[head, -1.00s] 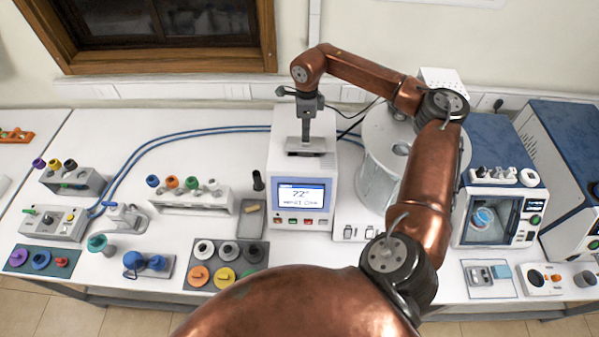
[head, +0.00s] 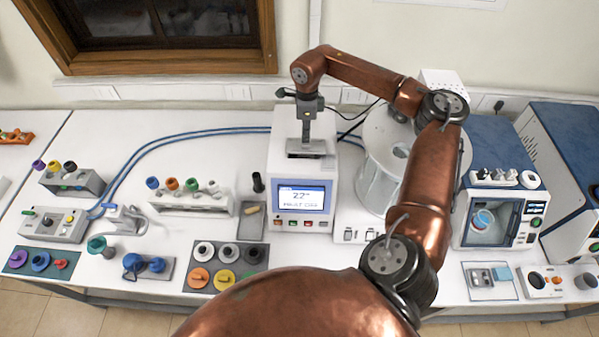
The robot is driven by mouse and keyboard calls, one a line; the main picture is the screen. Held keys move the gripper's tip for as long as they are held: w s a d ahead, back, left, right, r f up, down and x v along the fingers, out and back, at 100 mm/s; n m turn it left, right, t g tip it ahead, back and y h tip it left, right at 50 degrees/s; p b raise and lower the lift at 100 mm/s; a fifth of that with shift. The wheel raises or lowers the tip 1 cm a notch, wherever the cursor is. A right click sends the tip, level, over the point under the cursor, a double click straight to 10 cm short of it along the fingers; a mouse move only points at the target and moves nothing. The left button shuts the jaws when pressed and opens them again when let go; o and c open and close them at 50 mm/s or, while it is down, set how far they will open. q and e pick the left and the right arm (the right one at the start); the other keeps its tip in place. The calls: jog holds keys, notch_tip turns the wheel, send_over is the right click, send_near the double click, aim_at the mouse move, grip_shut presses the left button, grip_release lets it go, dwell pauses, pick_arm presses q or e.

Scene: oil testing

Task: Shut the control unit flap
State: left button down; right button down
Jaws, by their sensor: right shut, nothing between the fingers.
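The control unit (head: 302,229) is a white box with a lit screen (head: 301,198) and a row of small buttons below it. It stands upright at the middle of the bench. My right gripper (head: 306,138) is shut and empty, pointing down at the top of the unit. A grey plate with a dark edge (head: 321,148) lies at the unit's top, right by the fingertips; it looks like the flap. I cannot tell whether the fingertips touch it, or how far it is open. My left gripper is not in view.
A large pale cylinder (head: 373,172) stands right of the unit, behind my right arm. A blue-and-white machine (head: 507,150) stands further right. Blue hoses (head: 180,136) run along the bench to the left. A rack of coloured caps (head: 190,203) stands left of the unit.

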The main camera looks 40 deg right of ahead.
jog(key=shift+f, duration=0.15)
jog(key=shift+f+b, duration=1.05)
jog(key=shift+f, duration=0.6)
notch_tip(320, 180, up, 9)
jog(key=p, duration=0.5)
jog(key=shift+r+p, duration=0.15)
jog(key=shift+p, duration=0.25)
